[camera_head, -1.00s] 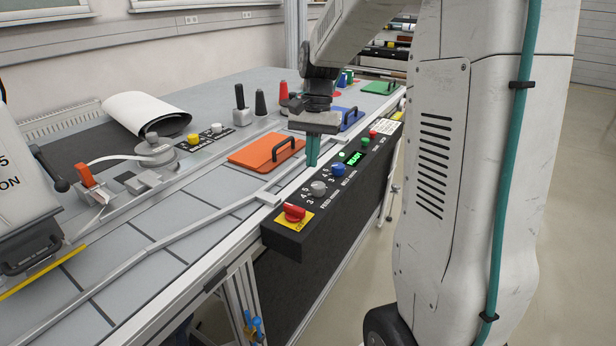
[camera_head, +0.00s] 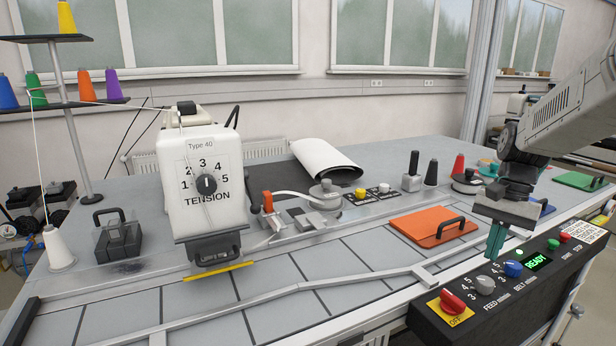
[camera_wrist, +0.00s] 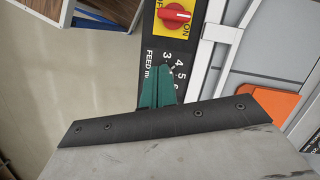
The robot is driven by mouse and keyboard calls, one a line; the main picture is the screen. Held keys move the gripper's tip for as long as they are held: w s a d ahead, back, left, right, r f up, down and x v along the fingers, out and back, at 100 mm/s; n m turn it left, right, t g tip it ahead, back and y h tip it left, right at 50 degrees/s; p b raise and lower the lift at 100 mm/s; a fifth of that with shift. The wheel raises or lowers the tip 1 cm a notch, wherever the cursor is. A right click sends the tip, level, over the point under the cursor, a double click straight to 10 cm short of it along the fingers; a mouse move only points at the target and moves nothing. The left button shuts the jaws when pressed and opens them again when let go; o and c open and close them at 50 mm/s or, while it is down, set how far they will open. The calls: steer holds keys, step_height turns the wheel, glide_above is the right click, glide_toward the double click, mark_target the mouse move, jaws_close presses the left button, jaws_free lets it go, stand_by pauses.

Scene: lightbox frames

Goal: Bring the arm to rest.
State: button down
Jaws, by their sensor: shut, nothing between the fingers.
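My gripper (camera_head: 495,241) hangs at the right of the head view, its teal fingers pointing down and together with nothing between them. It is above or beside the black control panel (camera_head: 447,325) at the table's front edge; I cannot tell the exact gap. In the wrist view the teal fingers (camera_wrist: 157,90) overlap the panel near its FEED dial numbers. A red switch (camera_head: 453,302) on a yellow plate, a grey FEED dial (camera_head: 485,285), a blue knob (camera_head: 512,269) and a green READY display (camera_head: 537,262) show on the panel.
An orange plate (camera_head: 420,230) with a black handle lies behind the panel. The white tension unit (camera_head: 178,188) stands on the table's left half. Rails cross the grey tabletop. The floor shows beside the panel in the wrist view (camera_wrist: 60,80).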

steer(key=s+a+r+n+t+h, duration=0.1)
steer(key=s+a+n, duration=0.3)
steer(key=s+a, duration=0.3)
steer(key=s+a+r+n+t+h, duration=0.1)
steer(key=s+a+n, duration=0.4)
steer(key=s, duration=1)
steer(key=shift+a+r+n+t, duration=0.3)
steer(key=shift+a+r+t, duration=0.35)
steer(key=shift+a, duration=0.6)
